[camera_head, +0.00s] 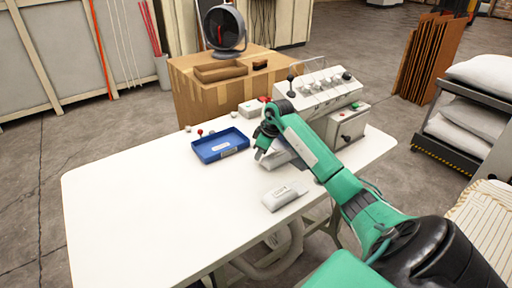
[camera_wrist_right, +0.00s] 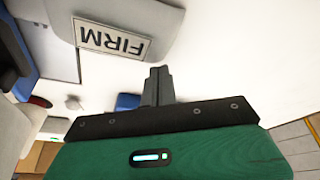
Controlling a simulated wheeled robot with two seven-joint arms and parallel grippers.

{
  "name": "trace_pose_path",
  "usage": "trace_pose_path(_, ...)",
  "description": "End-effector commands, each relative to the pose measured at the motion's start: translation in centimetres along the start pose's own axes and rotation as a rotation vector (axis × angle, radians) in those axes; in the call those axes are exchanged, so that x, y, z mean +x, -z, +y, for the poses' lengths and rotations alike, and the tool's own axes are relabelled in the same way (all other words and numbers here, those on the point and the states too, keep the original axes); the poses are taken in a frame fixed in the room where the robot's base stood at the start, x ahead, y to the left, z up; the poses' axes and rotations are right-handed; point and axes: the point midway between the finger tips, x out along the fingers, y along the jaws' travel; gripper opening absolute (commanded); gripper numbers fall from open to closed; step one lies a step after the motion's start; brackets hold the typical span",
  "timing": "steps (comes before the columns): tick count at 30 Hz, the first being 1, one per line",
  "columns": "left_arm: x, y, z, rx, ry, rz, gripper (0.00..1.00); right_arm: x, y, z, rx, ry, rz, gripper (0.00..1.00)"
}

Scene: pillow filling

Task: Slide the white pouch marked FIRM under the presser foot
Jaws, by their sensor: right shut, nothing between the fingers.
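The white pouch marked FIRM (camera_wrist_right: 132,22) fills the upper left of the right wrist view, its label upside down. My right gripper (camera_wrist_right: 157,85) is shut and empty, its fingertips apart from the label in that picture. In the head view the right gripper (camera_head: 260,152) is over the white table, right of the blue tray. A white pouch (camera_head: 284,195) lies flat nearer the front edge; its label is too small to read. A pale shape beside the gripper is partly hidden by my arm. I cannot make out the presser foot. My left gripper is not in view.
A white machine (camera_head: 318,95) with knobs and a grey box (camera_head: 347,125) stand at the table's back right. A blue tray (camera_head: 220,145) lies left of my gripper. The left part of the white table (camera_head: 130,205) is clear. A cardboard box (camera_head: 205,105) stands behind.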

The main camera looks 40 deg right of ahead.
Motion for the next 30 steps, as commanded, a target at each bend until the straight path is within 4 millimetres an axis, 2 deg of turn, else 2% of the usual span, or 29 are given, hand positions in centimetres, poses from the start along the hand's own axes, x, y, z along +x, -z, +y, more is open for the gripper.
trace_pose_path(11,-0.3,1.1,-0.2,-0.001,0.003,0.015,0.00,-0.3,-0.9,0.0,0.000,0.000,-0.002,0.00)
trace_pose_path(17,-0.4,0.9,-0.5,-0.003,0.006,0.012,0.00,-0.3,-1.1,0.0,0.001,0.000,-0.003,0.00)
trace_pose_path(25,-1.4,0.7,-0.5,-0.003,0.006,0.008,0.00,-1.1,-2.9,0.2,0.002,-0.003,-0.009,0.00)
trace_pose_path(30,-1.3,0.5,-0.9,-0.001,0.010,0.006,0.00,-1.0,-3.0,0.1,0.002,-0.002,-0.005,0.00)
